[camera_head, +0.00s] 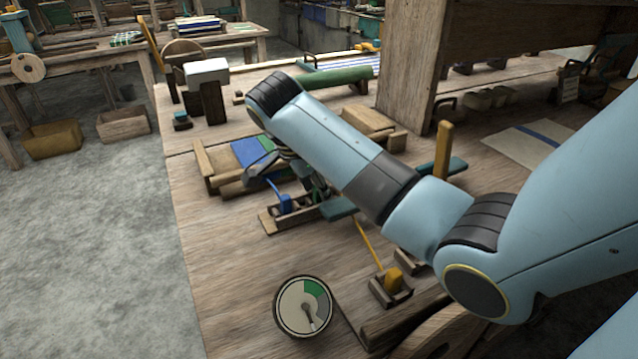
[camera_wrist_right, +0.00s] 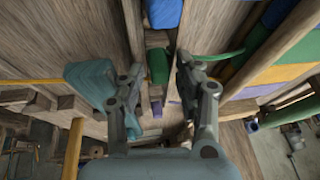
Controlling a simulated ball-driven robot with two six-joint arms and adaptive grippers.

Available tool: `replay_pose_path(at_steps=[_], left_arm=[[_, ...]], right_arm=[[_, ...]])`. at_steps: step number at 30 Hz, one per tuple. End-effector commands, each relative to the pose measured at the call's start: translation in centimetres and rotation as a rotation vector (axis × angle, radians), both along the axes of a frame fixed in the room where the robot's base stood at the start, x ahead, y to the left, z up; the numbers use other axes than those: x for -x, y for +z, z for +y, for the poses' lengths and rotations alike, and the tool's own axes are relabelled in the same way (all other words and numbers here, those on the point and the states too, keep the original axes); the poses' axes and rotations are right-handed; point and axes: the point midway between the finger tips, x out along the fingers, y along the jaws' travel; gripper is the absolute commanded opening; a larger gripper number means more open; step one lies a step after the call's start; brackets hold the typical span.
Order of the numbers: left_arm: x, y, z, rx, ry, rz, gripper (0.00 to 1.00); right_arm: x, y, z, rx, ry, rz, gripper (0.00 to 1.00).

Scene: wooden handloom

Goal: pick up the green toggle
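The green toggle (camera_wrist_right: 158,66) shows in the right wrist view between the two fingertips of my right gripper (camera_wrist_right: 159,72). The fingers are apart, with a gap visible on both sides of the toggle. In the head view, the green toggle (camera_head: 318,189) is mostly hidden by my right arm, beside the blue toggle (camera_head: 285,204). My right gripper is also mostly hidden there, low over the toggle row (camera_head: 270,224). My left gripper is in neither view.
A teal block (camera_wrist_right: 92,82) stands close to the left finger in the wrist view. A yellow toggle (camera_head: 393,279) and a round dial (camera_head: 303,307) are nearer the front of the table. A green roller (camera_head: 335,82) lies farther back. The table's left front is clear.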

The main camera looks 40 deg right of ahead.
Motion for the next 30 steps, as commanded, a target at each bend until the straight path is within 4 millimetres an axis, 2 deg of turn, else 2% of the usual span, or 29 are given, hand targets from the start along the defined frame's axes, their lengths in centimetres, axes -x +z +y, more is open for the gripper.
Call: replay_pose_path(at_steps=[6,12,23,26,30], left_arm=[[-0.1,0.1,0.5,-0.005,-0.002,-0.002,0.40],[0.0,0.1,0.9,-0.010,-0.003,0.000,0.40],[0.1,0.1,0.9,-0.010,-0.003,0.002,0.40],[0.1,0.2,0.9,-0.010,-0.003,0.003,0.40],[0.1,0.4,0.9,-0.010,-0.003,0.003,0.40]], right_arm=[[0.0,-0.1,0.0,0.000,0.000,0.000,0.34],[0.0,-0.1,0.0,0.000,0.000,0.000,0.08],[0.0,0.3,0.0,0.001,0.001,-0.002,0.07],[-0.1,1.0,0.0,0.000,0.000,-0.003,0.07],[-0.1,3.1,0.0,0.000,0.002,-0.004,0.07]])
